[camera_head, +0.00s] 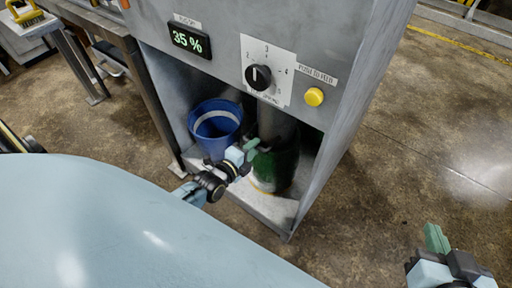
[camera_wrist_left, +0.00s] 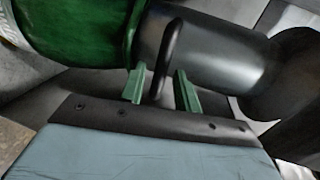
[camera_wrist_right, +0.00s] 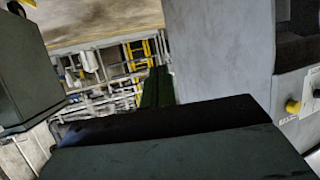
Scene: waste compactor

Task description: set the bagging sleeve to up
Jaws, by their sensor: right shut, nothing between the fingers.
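The bagging sleeve (camera_head: 278,128) is a grey cylinder hanging in the compactor's lower opening, just above a green container (camera_head: 277,168). In the left wrist view the sleeve (camera_wrist_left: 215,52) has a black loop handle (camera_wrist_left: 170,50) and meets the rim of the green container (camera_wrist_left: 75,30). My left gripper (camera_head: 246,150) is inside the opening beside the sleeve. Its two green fingers (camera_wrist_left: 160,88) are open, one on each side of the handle, with small gaps showing. My right gripper (camera_head: 434,238) is shut and empty, out to the right above the floor.
A blue bucket (camera_head: 215,125) stands left of the green container inside the opening. The compactor front (camera_head: 220,75) carries a 35 % display (camera_head: 188,39), a dial (camera_head: 260,77) and a yellow button (camera_head: 314,97). A metal table (camera_head: 98,25) stands at left. Floor at right is clear.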

